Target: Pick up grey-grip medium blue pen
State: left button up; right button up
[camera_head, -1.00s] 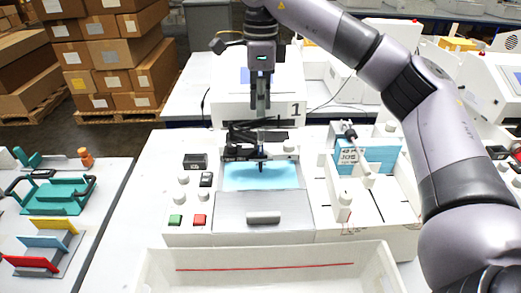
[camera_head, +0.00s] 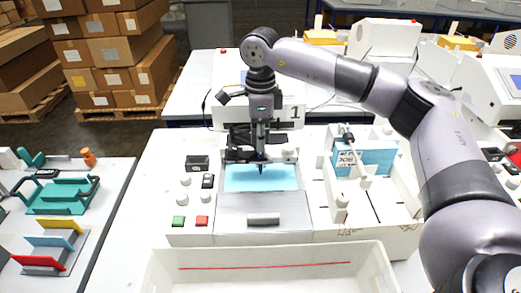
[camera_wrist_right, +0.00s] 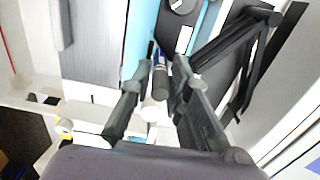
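The plotter (camera_head: 264,211) stands on the white table, with a light blue sheet (camera_head: 240,180) behind its grey front panel. A pen (camera_head: 261,168) stands upright in the plotter's dark carriage, its lower end over the sheet. In the right wrist view the pen (camera_wrist_right: 161,84) shows a dark grey cylinder with some blue and white beyond it. My right gripper (camera_head: 261,148) points down over the carriage. In the right wrist view its fingers (camera_wrist_right: 162,70) are apart, one on each side of the pen; contact cannot be told. My left gripper is out of view.
A white bin (camera_head: 265,258) with a red line stands in front of the plotter. A white fixture holding a blue box (camera_head: 365,160) is to the right. Green (camera_head: 179,221) and red (camera_head: 202,221) buttons are at the plotter's left. Dark carriage arms (camera_wrist_right: 235,40) lie close to the gripper.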

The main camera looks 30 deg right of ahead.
grip_shut()
jog(key=shift+r, duration=0.1)
